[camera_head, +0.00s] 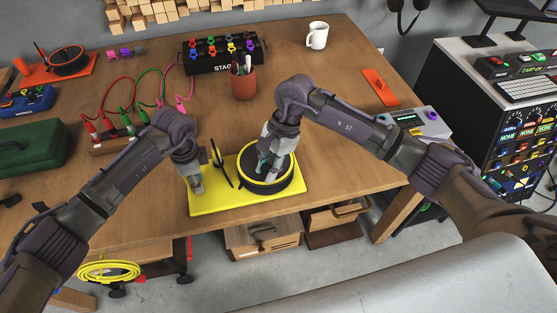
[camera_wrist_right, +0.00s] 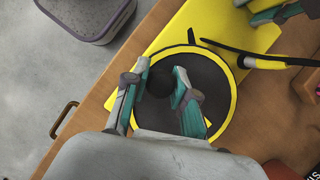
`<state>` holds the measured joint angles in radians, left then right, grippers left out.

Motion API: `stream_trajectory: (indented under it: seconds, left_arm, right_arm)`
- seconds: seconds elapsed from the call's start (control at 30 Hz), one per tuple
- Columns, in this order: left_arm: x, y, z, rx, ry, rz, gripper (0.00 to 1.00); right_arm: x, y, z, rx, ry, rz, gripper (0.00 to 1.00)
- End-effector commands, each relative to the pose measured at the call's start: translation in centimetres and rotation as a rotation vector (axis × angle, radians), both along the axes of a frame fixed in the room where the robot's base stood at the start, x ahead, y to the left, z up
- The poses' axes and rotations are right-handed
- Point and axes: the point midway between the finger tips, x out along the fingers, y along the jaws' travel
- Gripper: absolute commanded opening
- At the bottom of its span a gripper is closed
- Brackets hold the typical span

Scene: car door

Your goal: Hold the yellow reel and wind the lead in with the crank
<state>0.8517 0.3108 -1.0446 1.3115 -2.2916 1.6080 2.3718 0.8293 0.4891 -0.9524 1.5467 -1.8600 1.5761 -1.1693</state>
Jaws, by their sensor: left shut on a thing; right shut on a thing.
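The yellow reel's flat base plate (camera_head: 233,200) lies at the front edge of the wooden table. Its round drum, with a dark face and yellow rim (camera_head: 288,186), sits on the plate's right part. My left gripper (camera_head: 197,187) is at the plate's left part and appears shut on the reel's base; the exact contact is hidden. My right gripper (camera_head: 266,167) points down over the drum. In the right wrist view, its fingers (camera_wrist_right: 156,88) close around the dark round crank knob (camera_wrist_right: 160,80). The dark lead (camera_wrist_right: 285,60) shows beside the drum, with a yellow piece at its end.
A brown pen cup (camera_head: 244,84) and a black stage box (camera_head: 215,62) stand behind the reel. A white mug (camera_head: 317,36) is at the back. Coloured leads and plugs (camera_head: 125,120) lie to the left.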

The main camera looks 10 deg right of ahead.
Motion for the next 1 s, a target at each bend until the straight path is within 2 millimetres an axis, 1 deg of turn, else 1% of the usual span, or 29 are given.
stream_trajectory:
  seconds: [0.17, 0.5, 0.83, 1.0]
  left_arm:
    - [-0.1, -0.2, -0.1, -0.004, 0.002, -0.003, 0.0]
    - [-0.1, -0.3, -0.1, -0.006, 0.003, -0.004, 0.0]
    - [-0.1, -0.3, -0.1, -0.006, 0.003, -0.004, 0.0]
    - [-0.1, -0.3, -0.1, -0.007, 0.003, -0.004, 0.0]
  right_arm:
    - [0.1, 0.6, 0.1, 0.006, -0.001, 0.002, 0.0]
    - [0.9, 2.5, 0.1, 0.005, -0.002, 0.0, 0.0]
    - [0.9, 2.7, 0.1, 0.004, -0.001, 0.001, 0.0]
    - [1.7, 3.2, 0.1, 0.004, -0.002, 0.001, 0.0]
